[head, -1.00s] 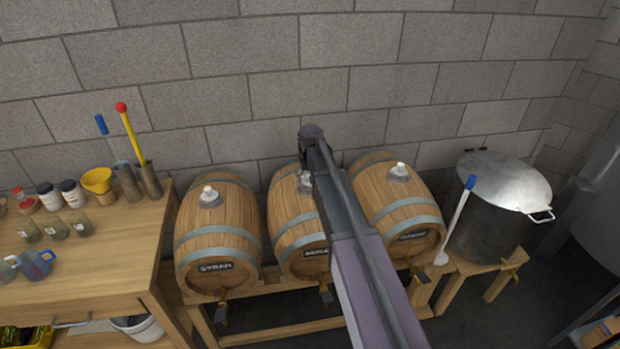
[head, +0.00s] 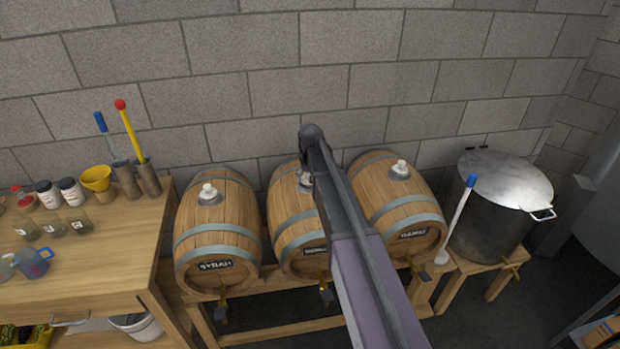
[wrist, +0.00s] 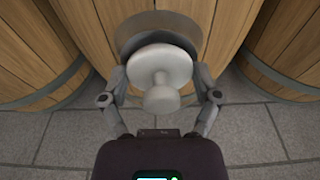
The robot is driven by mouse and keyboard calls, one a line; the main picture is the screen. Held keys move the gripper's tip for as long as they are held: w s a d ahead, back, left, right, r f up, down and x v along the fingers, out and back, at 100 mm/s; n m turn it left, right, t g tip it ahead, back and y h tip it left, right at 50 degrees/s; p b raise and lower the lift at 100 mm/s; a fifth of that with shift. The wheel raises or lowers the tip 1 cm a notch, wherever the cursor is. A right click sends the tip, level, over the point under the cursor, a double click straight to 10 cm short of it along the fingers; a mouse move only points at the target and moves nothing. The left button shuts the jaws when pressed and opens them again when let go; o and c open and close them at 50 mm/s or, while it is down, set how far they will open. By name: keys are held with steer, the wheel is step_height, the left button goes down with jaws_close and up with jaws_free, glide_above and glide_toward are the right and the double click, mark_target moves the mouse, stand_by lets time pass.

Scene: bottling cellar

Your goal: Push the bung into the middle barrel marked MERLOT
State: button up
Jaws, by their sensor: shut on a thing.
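The middle barrel (head: 290,212) stands between two others, its dark label (head: 316,250) partly hidden behind my arm. In the wrist view the middle barrel (wrist: 75,18) fills the top, with a round grey metal fitting (wrist: 128,36) on it. My gripper (wrist: 160,82) is shut on a white bung (wrist: 162,66), one finger on each side of its wide head. The bung is in front of the grey fitting. Its lower end is hidden, so I cannot tell how deep it sits. In the head view my arm covers most of the gripper.
The left barrel (head: 216,235) marked SYRAH and the right barrel (head: 396,208) each carry a white bung on top. A steel pot (head: 488,225) and a blue-tipped stick (head: 456,220) stand at the right. A wooden workbench (head: 110,270) with jars is at the left.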

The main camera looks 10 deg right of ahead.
steer(key=o, duration=0.9)
steer(key=shift+o, duration=0.2)
steer(key=shift+r, duration=0.1)
steer(key=shift+r+p, duration=3.9)
steer(key=shift+p, duration=0.1)
steer(key=s+g, duration=0.1)
steer(key=s, duration=2.8)
steer(key=shift+d+f+g+b, duration=0.3)
steer(key=shift+f+g, duration=0.1)
